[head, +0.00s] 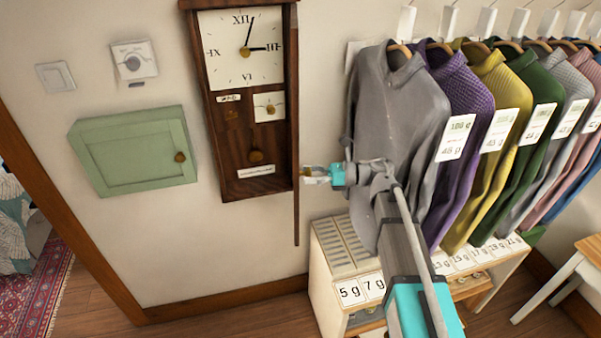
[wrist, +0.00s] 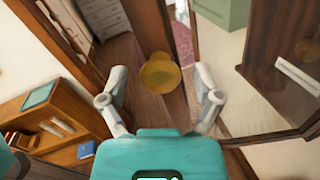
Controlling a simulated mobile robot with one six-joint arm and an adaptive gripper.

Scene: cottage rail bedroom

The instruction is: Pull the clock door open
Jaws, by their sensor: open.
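The tall dark wooden clock (head: 245,100) hangs on the wall in the head view, with its white dial, pendulum and small plates uncovered. Its door (head: 296,215) shows as a thin brown strip along the clock's right side, seen edge-on and standing out from the wall. My gripper (head: 318,174) is just right of this strip. In the wrist view, the round brass knob (wrist: 160,72) on the door's wooden stile lies between my two open fingers, with a gap on each side. Part of the clock case (wrist: 280,60) shows at the right.
A green wall cabinet (head: 135,150) is left of the clock. Hanging sweaters (head: 395,110) are close behind and right of my arm. A low shelf unit (head: 345,250) with weight labels stands below them.

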